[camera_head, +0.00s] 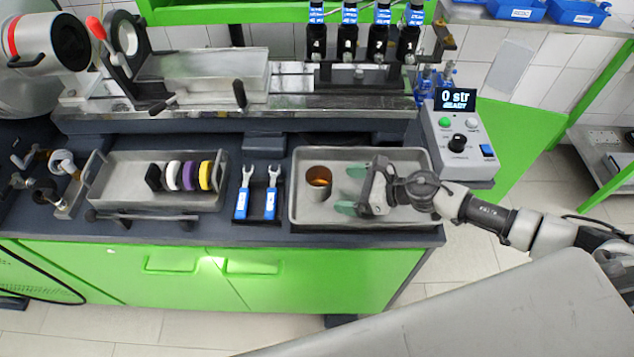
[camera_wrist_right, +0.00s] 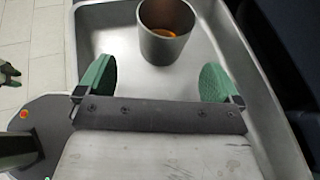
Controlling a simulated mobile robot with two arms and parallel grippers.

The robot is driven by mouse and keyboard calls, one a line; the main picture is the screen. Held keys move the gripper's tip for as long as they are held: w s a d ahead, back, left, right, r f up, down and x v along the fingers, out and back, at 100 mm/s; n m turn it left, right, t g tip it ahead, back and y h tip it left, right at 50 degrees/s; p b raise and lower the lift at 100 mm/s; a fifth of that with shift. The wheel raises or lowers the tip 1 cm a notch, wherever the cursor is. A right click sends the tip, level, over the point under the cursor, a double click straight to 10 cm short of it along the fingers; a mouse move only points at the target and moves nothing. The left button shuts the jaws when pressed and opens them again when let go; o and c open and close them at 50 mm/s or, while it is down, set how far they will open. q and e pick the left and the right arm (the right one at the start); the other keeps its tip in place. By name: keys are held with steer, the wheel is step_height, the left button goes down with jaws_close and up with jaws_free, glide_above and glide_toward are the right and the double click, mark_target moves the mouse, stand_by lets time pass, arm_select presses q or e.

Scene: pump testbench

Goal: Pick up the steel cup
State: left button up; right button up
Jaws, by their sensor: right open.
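The steel cup (camera_head: 319,184) stands upright in a grey metal tray (camera_head: 296,215) on the bench, with something orange visible inside it. My right gripper (camera_head: 348,190) is open over the tray, to the right of the cup, with its green fingertips pointing toward it. In the right wrist view the cup (camera_wrist_right: 165,32) is ahead of the gripper (camera_wrist_right: 155,82), roughly midway between the two green fingers, and no finger touches it. My left gripper is not clearly in view.
A control box (camera_head: 460,135) with a display stands behind the tray on the right. Two blue-handled wrenches (camera_head: 257,195) lie left of the tray. Another tray (camera_head: 130,180) holds several coloured rings. Black bottles (camera_head: 378,40) stand at the back.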

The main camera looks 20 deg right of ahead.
mark_target(324, 187)
steer(key=p+x, duration=0.1)
steer(key=x, duration=0.5)
steer(key=shift+w+d+r+p, duration=0.1)
steer(key=shift+w+d+p, duration=0.05)
steer(key=shift+p, duration=0.25)
steer(key=shift+w+a, duration=0.2)
steer(key=shift+a, duration=0.05)
steer(key=shift+f, duration=0.25)
steer(key=c, duration=1)
steer(key=shift+c, duration=0.2)
steer(key=shift+r, duration=0.2)
